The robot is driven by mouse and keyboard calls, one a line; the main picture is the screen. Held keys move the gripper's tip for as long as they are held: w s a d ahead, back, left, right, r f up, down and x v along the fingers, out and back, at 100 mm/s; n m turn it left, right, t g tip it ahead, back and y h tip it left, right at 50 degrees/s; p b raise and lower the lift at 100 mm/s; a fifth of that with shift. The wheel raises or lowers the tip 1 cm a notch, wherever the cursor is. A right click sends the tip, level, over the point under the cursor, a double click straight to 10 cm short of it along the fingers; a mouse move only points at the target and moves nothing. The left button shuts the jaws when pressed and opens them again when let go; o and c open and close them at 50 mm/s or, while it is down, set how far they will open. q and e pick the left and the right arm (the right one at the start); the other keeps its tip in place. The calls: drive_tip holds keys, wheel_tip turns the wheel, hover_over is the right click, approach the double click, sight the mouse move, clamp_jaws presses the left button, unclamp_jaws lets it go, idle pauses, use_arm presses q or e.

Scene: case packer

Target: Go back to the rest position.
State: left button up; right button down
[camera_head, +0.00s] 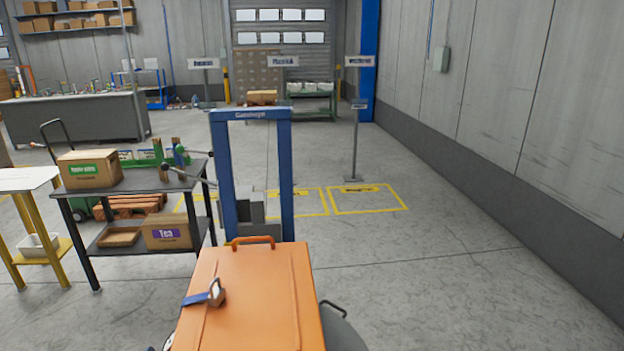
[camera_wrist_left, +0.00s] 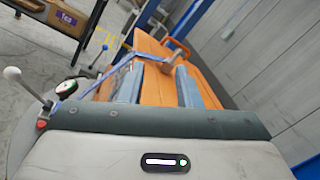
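My left gripper (camera_wrist_left: 158,80) shows in the left wrist view. Its two blue-grey fingers stand apart with only the orange surface showing between them, so it looks open and empty. Beyond the fingers is an orange panel (camera_wrist_left: 205,85) with a handle. Whether the fingers touch it cannot be told. In the head view the same orange panel (camera_head: 250,310) fills the lower middle, with a blue strap and tan clip (camera_head: 208,295) on its left part. Neither gripper shows in the head view, and my right gripper is in neither view.
A blue frame (camera_head: 284,180) stands behind the orange panel. At left, a dark table (camera_head: 130,185) bears a cardboard box (camera_head: 90,169); a Tea box (camera_head: 168,232) sits on its lower shelf. Yellow-marked floor (camera_head: 368,198) lies beyond. Floor at right is clear up to the wall.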

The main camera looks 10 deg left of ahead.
use_arm(q)
drive_tip(key=s+f+n+g+y, duration=0.55)
drive_tip(key=s+n+g, duration=0.2)
drive_tip(key=n, duration=1.05)
drive_tip(key=s+d+f+n+g+h, duration=0.3)
drive_tip(key=s+d+n+g, duration=0.1)
drive_tip(key=s+d+n, duration=0.15)
drive_tip(key=s+d+f+n+g+h, duration=0.3)
drive_tip(key=s+d+f+n+h, duration=0.1)
drive_tip(key=s+d, duration=0.3)
wheel_tip(320, 180, down, 28)
drive_tip(key=a+r+g, duration=0.1)
drive_tip(key=a, duration=0.2)
drive_tip(key=s+a+f+g, duration=0.1)
drive_tip(key=s+f, duration=1.7)
drive_tip(key=f, duration=0.3)
drive_tip(key=shift+f+n, duration=0.3)
drive_tip(key=shift+n, duration=0.05)
drive_tip(key=shift+g, duration=0.25)
